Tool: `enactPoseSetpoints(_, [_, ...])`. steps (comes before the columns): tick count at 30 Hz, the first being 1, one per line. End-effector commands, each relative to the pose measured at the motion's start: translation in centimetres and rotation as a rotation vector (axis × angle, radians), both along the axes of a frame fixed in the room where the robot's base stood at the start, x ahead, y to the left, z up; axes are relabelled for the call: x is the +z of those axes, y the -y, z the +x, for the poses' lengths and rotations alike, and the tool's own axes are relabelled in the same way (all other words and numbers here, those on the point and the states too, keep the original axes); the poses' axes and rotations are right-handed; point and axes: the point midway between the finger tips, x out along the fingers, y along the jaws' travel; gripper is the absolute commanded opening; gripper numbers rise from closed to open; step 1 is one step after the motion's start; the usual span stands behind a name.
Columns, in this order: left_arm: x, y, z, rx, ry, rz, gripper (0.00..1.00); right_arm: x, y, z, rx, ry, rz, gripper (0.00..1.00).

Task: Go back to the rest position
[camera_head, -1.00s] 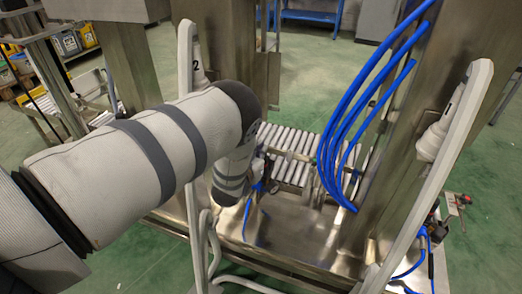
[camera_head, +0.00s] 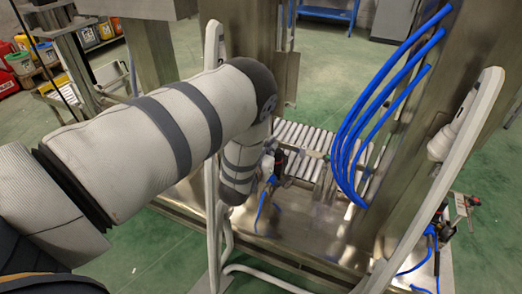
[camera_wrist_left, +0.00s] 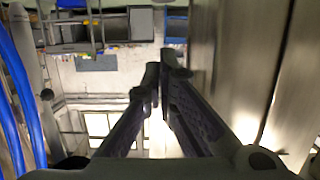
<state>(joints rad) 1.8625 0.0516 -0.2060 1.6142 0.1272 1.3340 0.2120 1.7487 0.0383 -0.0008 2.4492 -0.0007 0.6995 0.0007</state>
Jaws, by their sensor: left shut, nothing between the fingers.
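My left gripper (camera_wrist_left: 161,75) shows in the left wrist view, its two dark fingers close together with nothing between them. In the head view my padded left arm comes in from the left and bends down at the middle, largely hiding the hand. A light grey lance (camera_head: 213,45) stands upright behind the arm, partly covered by it. A second light grey lance (camera_head: 467,118) leans along the metal post at the right, apart from the arm. My right gripper is not in view.
A roller conveyor (camera_head: 303,146) lies beyond the arm between metal posts. Blue hoses (camera_head: 375,95) hang in a loop right of it. A steel ledge (camera_head: 300,235) runs below. Green floor (camera_head: 140,260) is open at lower left; coloured bins (camera_head: 85,38) stand at upper left.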

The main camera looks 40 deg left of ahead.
Motion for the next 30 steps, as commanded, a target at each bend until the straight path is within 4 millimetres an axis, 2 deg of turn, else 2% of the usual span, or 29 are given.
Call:
enactPoseSetpoints(1, [1.0,0.3,-1.0,0.0,0.007,0.0,0.0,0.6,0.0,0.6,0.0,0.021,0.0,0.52])
enactPoseSetpoints(6, [1.4,0.9,-3.9,0.0,0.007,0.0,0.0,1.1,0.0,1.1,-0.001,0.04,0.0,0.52])
enactPoseSetpoints(13, [1.3,1.2,-4.8,0.001,0.0,0.0,0.0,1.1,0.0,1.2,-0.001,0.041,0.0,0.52])
enactPoseSetpoints(15, [0.0,1.4,-5.9,0.004,-0.057,-0.007,0.0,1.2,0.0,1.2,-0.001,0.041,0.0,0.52])
enactPoseSetpoints(17, [-2.3,1.9,-8.3,0.008,-0.173,-0.022,0.0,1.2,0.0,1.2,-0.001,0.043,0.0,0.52])
enactPoseSetpoints(20, [-7.5,3.8,-15.7,0.006,-0.477,-0.061,0.0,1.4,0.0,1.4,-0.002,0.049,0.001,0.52])
enactPoseSetpoints(21, [-9.1,4.7,-19.2,0.0,-0.606,-0.078,0.0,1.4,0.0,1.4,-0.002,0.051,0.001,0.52])
enactPoseSetpoints(23, [-10.9,6.2,-24.8,-0.017,-0.798,-0.104,0.0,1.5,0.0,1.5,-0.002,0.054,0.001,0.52])
enactPoseSetpoints(24, [-11.5,7.2,-28.5,-0.031,-0.921,-0.12,0.0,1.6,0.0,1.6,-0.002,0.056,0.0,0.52])
enactPoseSetpoints(27, [-11.6,9.6,-37.1,-0.075,-1.193,-0.158,0.0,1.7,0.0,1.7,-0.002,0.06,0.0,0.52])
enactPoseSetpoints(30, [-10.3,11.2,-43.4,-0.116,-1.39,-0.188,0.0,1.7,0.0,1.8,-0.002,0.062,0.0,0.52])
